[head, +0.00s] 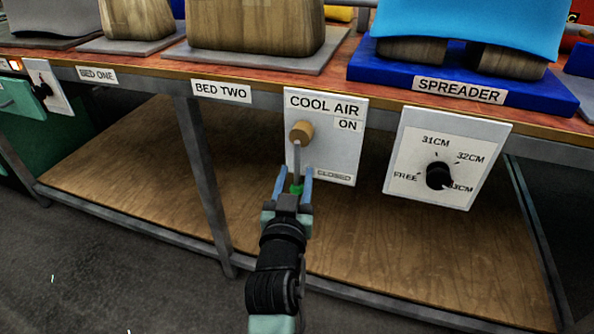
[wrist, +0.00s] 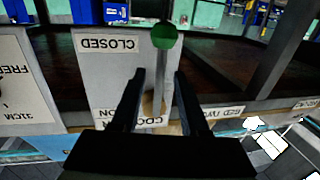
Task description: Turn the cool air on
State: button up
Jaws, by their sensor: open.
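The COOL AIR panel (head: 336,150) is a white plate on the front of the bench, with ON at upper right and CLOSED at lower right. Its valve has a brass-coloured round hub (head: 301,131) and a thin grey lever (head: 297,158) hanging down to a green ball end (head: 297,189). My gripper (head: 294,172) is open in front of the panel, its two fingers on either side of the lever. In the wrist view, upside down, the lever shows between my gripper's fingers (wrist: 158,72), with the green ball (wrist: 164,36) beyond the tips. Contact cannot be told.
The SPREADER dial panel (head: 447,158) is close on the right, with a black knob. A grey bench leg (head: 203,180) stands to the left. The wooden lower shelf (head: 120,165) is bare. Presses and wooden blocks stand on the bench top above.

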jog(key=shift+w+d, duration=0.15)
jog(key=shift+w, duration=1)
jog(key=shift+c, duration=0.3)
grip_shut()
dwell(0.4)
